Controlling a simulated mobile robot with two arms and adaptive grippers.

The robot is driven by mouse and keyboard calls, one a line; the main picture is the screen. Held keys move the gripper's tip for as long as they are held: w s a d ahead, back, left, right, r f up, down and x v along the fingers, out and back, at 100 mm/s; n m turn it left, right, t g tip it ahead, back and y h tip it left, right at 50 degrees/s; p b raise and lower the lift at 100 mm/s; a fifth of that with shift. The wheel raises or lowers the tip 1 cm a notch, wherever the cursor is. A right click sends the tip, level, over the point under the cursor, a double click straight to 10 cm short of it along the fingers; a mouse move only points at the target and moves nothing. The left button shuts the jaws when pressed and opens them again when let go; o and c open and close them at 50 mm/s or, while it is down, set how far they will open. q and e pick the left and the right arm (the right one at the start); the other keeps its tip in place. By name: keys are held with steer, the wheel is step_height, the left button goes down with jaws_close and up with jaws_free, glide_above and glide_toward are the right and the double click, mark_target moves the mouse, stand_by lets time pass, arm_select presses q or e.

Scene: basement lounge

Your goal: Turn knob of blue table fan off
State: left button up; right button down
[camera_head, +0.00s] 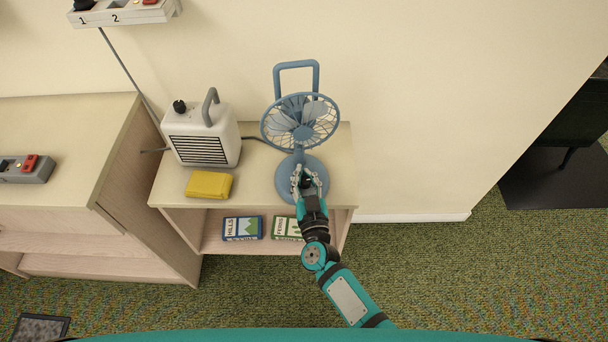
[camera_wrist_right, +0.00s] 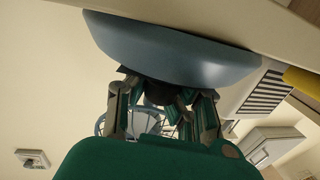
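The blue table fan (camera_head: 300,122) stands upright on the shelf top, its round base toward me. My right gripper (camera_head: 307,180) is over the front of that base, with its fingers spread apart. In the right wrist view, the fan's blue base (camera_wrist_right: 170,45) fills the top and its grille shows behind the fingers. The right gripper (camera_wrist_right: 160,97) reaches to the base there, with a dark shape between its fingers. I cannot tell if that shape is the knob or if the fingers touch it. The knob is hidden in the head view. My left gripper is not in view.
Two small boxes lie on the lower shelf. A wooden cabinet (camera_head: 70,130) is at the left.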

steer(key=shift+f, duration=0.1)
stand_by(0.6)
steer(key=c, duration=1)
jaws_free()
steer(key=shift+c, duration=0.2)
steer(key=s+d, duration=0.2)
steer(key=s, duration=1)
steer(key=shift+w, duration=0.1)
